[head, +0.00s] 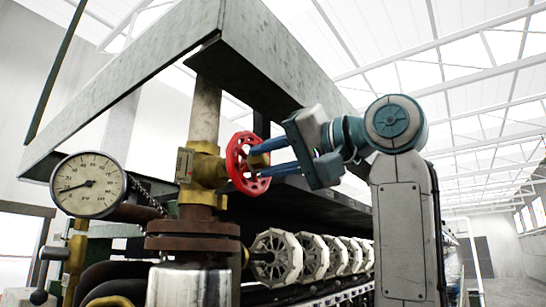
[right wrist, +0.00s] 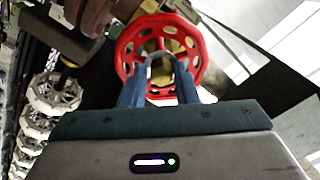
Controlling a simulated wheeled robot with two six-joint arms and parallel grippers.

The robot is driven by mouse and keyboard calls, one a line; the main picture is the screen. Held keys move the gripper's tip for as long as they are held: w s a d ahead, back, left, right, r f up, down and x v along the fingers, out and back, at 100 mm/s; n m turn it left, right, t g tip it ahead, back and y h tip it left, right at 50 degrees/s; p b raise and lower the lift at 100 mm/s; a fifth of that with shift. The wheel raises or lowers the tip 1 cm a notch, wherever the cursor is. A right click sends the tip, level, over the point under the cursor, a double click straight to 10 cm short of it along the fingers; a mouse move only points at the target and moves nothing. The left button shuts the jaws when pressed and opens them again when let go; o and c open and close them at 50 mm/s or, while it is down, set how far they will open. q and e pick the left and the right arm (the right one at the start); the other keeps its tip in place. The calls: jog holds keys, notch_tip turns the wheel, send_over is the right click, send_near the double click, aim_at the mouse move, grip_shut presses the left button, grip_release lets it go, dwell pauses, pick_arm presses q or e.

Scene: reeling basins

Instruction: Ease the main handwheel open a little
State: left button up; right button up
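The red main handwheel (head: 240,163) sits on a brass valve (head: 208,168) left of the picture's middle in the head view. In the right wrist view the handwheel (right wrist: 126,55) faces me, and its brass-coloured centre shows behind the spokes. My right gripper (head: 256,161) comes from the right, with its two blue fingers apart. In the right wrist view the fingertips (right wrist: 161,66) overlap the wheel's middle, one on each side of it. They are at or very near the wheel face; contact cannot be told. My left gripper is not in view.
A round pressure gauge (head: 88,185) stands left of the valve. Grey metal framing (head: 150,72) runs above, close over the wheel. Below are a rusty flange (head: 193,228), pipes and a row of pale octagonal reels (head: 277,257).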

jog(key=shift+a, duration=0.1)
jog(key=c, duration=0.5)
jog(key=shift+o, duration=0.2)
jog(key=shift+n, duration=0.8)
jog(key=n+b, duration=0.1)
jog(key=n, duration=0.1)
jog(key=shift+n, duration=0.4)
jog(key=o, duration=0.9)
jog(key=shift+c, duration=0.2)
jog(key=b+v, duration=0.2)
jog(key=v, duration=0.5)
jog(key=shift+a, duration=0.1)
